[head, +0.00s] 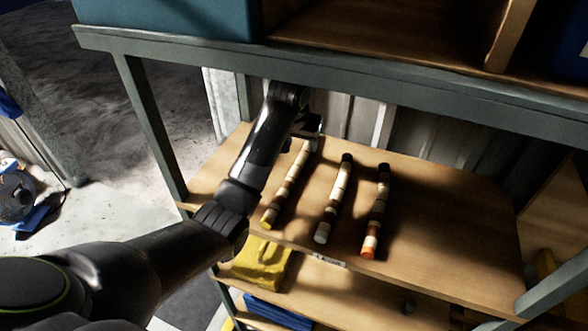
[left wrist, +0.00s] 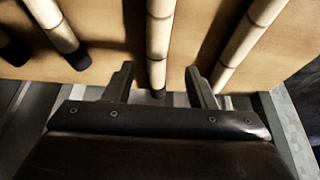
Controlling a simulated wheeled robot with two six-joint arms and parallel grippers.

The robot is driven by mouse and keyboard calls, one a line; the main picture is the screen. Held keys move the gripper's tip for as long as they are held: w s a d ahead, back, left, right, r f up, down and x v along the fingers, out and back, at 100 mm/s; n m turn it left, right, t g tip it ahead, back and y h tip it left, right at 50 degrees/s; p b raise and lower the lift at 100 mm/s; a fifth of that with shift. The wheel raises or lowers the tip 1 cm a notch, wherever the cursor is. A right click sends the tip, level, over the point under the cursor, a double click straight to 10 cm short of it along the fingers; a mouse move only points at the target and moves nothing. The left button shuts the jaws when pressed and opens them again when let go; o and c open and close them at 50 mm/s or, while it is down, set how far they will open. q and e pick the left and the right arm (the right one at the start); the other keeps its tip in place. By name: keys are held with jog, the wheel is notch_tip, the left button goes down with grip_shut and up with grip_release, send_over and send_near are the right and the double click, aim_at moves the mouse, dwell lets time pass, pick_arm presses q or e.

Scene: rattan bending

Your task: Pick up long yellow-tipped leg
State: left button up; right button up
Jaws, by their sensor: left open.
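The long yellow-tipped leg (head: 287,186) is a banded cane lying on the wooden shelf, its yellow end toward the front edge. My left gripper (head: 311,129) is over its far end. In the left wrist view the open fingers (left wrist: 158,72) stand on either side of a cane (left wrist: 158,35), apart from it. This seems to be the yellow-tipped leg, but its yellow tip is out of that view. My right gripper is not in view.
A white-tipped leg (head: 334,200) and an orange-tipped leg (head: 376,212) lie to the right. Another cane (left wrist: 248,40) shows right of the fingers in the left wrist view. The green upper rail (head: 420,90) crosses above. A yellow item (head: 262,264) sits below.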

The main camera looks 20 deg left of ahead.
aim_at(304, 151)
pick_arm(q)
jog(key=p+x, duration=0.1)
jog(key=x, duration=0.2)
jog(key=shift+d+f+p, duration=0.2)
jog(key=shift+p, duration=0.15)
jog(key=shift+w+f, duration=0.15)
jog(key=shift+f, duration=0.35)
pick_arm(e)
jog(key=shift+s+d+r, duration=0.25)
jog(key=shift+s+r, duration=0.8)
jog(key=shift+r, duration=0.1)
pick_arm(q)
jog(key=shift+c, duration=0.3)
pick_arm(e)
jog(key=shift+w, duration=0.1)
pick_arm(q)
jog(key=c, duration=1)
grip_shut()
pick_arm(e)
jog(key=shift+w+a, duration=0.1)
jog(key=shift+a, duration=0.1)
